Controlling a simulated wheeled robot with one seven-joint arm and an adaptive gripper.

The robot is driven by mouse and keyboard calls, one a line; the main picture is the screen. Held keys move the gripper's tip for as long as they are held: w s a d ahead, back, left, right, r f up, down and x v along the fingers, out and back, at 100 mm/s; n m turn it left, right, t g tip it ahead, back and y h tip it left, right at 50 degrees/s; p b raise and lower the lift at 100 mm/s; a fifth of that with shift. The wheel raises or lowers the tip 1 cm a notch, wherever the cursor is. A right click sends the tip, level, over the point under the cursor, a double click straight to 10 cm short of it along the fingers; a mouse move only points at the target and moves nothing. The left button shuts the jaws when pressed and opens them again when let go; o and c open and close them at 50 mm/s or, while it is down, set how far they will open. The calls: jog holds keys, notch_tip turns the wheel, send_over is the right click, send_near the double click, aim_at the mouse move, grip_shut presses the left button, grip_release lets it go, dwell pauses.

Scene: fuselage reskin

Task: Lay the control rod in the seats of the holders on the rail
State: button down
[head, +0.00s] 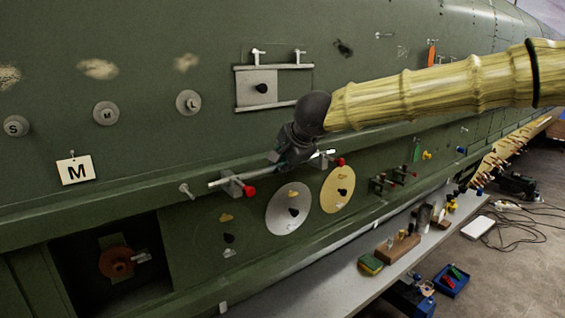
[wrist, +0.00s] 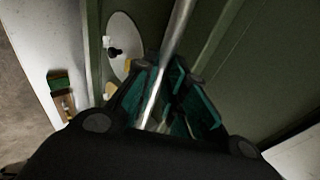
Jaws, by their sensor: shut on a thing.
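The control rod (head: 218,182) is a thin pale metal bar, running nearly level along the green rail (head: 130,192) in the head view. In the wrist view the rod (wrist: 178,40) passes between the teal finger pads of my gripper (wrist: 172,95). A grey holder with a red knob (head: 236,186) is at the rod's left part. Another holder, with a red knob (head: 340,162), is near its right end. The rod overlaps the left holder in the picture; I cannot tell whether it rests in either seat.
A silver disc (head: 289,210) and a cream disc (head: 338,190) are mounted below the rail. A bench (head: 345,268) with a wooden block and a sponge stands lower right. A dark opening holds a round brown part (head: 117,262) at lower left.

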jog(key=shift+f, duration=0.7)
dwell(0.5)
jog(key=c, duration=1.4)
grip_release()
